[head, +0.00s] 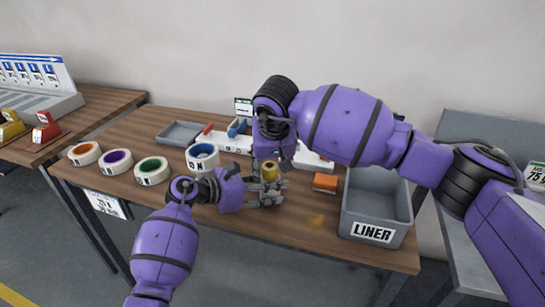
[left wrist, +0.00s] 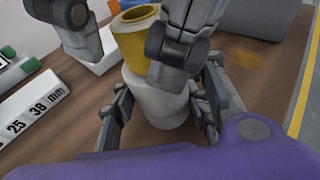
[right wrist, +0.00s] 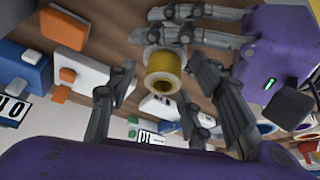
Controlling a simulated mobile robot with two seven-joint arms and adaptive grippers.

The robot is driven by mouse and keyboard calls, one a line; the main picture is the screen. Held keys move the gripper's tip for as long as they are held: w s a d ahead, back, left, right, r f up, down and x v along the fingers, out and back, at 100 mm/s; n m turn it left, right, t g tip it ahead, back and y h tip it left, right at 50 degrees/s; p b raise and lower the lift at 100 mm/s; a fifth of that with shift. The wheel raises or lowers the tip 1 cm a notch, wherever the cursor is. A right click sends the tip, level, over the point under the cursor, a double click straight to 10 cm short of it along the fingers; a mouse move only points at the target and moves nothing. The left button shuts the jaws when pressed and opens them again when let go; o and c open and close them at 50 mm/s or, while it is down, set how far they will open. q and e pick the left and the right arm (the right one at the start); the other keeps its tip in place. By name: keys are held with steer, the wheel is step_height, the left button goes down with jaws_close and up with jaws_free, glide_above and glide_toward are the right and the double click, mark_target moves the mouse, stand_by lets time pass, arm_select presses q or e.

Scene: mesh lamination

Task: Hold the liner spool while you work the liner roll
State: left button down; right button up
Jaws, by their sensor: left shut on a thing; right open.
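The spool is a white cylinder (left wrist: 157,100) with a hollow yellow roll (left wrist: 134,42) on its top. In the head view the yellow roll (head: 269,171) shows near the middle of the table. My left gripper (head: 268,192) is shut on the white cylinder, low down, with a finger on each side. My right gripper (right wrist: 160,90) is open above the spool, its fingers spread on either side of the yellow roll (right wrist: 163,72) and apart from it. In the head view my right arm hides part of the table behind the spool.
A grey bin marked LINER (head: 372,234) stands to the right, with an orange block (head: 325,182) beside it. Several coloured tape rolls, such as a green one (head: 151,170), line the left. A blue roll (head: 202,157) and a shallow tray (head: 181,133) stand behind.

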steer(key=shift+w+f, duration=0.15)
steer(key=shift+f, duration=0.2)
steer(key=shift+c, duration=0.5)
jaws_close()
steer(key=shift+r, duration=0.2)
steer(key=shift+r, duration=1.35)
